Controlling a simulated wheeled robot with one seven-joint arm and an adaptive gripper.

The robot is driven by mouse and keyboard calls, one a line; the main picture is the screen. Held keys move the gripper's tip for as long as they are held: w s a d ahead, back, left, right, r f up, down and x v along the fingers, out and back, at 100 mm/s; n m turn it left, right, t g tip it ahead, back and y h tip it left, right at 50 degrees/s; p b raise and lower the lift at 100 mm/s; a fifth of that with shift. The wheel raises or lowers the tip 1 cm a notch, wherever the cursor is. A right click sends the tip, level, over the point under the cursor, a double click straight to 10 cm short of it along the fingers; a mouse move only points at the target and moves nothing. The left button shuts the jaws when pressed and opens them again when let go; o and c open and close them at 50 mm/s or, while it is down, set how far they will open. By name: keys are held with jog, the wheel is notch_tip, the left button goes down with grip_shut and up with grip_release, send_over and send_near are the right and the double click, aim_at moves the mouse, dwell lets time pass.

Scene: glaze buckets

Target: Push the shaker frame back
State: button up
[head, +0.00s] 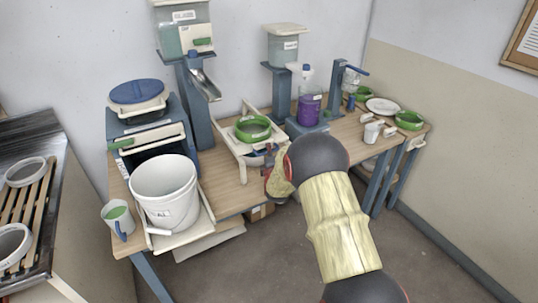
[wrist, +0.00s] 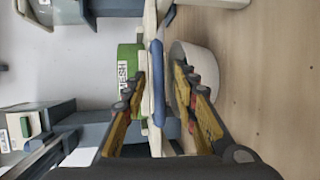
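The shaker frame (head: 237,147) is a cream frame on the bench, left of the purple jar, with a green sieve ring (head: 252,128) on it. In the wrist view the frame's cream bar with a blue grip (wrist: 157,85) runs up the picture. The green ring (wrist: 125,78) with a MESH label is to its left. My gripper (wrist: 160,72) is open, with one finger on each side of the blue grip and small gaps showing. In the head view my gripper (head: 278,176) is at the frame's front right, and my arm hides part of it.
A white bucket (head: 165,190) stands on a tray at the bench's front left, beside a mug (head: 118,219). A purple jar (head: 309,108) stands behind my arm. Dispensers (head: 184,40) rise behind the frame. White cups (head: 372,130) and green bowls are to the right.

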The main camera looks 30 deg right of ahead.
jog(key=shift+w, duration=0.25)
jog(key=shift+c, duration=0.6)
grip_shut()
